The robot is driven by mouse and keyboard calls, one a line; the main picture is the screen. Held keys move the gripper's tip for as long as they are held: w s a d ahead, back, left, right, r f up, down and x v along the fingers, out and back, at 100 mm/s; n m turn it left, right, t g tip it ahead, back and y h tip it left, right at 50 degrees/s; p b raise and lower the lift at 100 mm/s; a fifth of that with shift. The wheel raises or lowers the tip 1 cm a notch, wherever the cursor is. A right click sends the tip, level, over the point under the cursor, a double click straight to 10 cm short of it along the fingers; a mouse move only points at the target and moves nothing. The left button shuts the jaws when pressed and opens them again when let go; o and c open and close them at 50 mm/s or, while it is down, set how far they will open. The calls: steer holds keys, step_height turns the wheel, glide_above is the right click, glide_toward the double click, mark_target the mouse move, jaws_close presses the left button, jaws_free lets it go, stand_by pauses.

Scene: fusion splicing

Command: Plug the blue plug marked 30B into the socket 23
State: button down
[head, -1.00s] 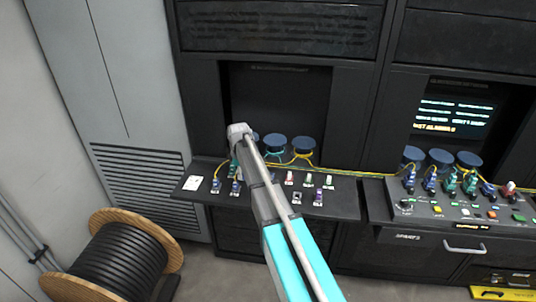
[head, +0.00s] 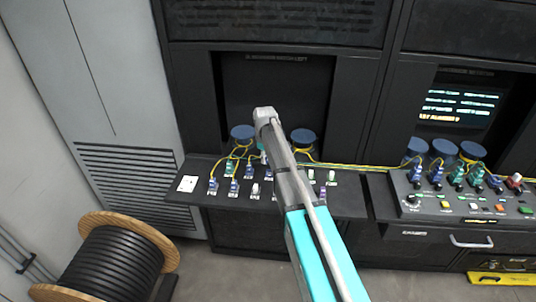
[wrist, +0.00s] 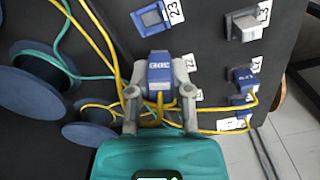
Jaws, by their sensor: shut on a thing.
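In the wrist view, my gripper (wrist: 160,84) is shut on the blue plug (wrist: 159,66), whose face reads 30B. A yellow cable trails from the plug back between the fingers. Socket 23 (wrist: 150,18) shows at the top of the wrist view as a blue-grey square, with the label 23 beside it. The plug's front end points toward this socket, and a gap of panel shows between them in the picture. The plug's height above the panel is hard to tell. In the head view, my arm hides the plug and most of the gripper.
A grey socket (wrist: 248,26) and two blue plugs (wrist: 243,77) (wrist: 240,104) with yellow cables are at the right in the wrist view. Blue spools (wrist: 38,78) with yellow and teal cables lie at the left. In the head view, the sloped panel (head: 345,200) carries several other connectors.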

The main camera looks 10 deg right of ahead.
steer(key=shift+m, duration=0.3)
steer(key=m, duration=0.2)
steer(key=shift+d+r+m, duration=0.2)
steer(key=shift+m, duration=0.1)
steer(key=m, duration=0.3)
steer(key=shift+d+r+m+p, duration=0.2)
steer(key=shift+d+m+p, duration=0.1)
steer(key=shift+m+p, duration=0.1)
steer(key=m, duration=0.3)
steer(key=shift+d+r+m, duration=0.2)
steer(key=shift+m, duration=0.2)
steer(key=m, duration=0.3)
steer(key=shift+d+r+m+p, duration=0.15)
steer(key=shift+d+m+p, duration=0.1)
steer(key=shift+m+p, duration=0.1)
steer(key=shift+f, duration=0.2)
steer(key=shift+f+b, duration=2.95)
steer(key=shift+b, duration=0.2)
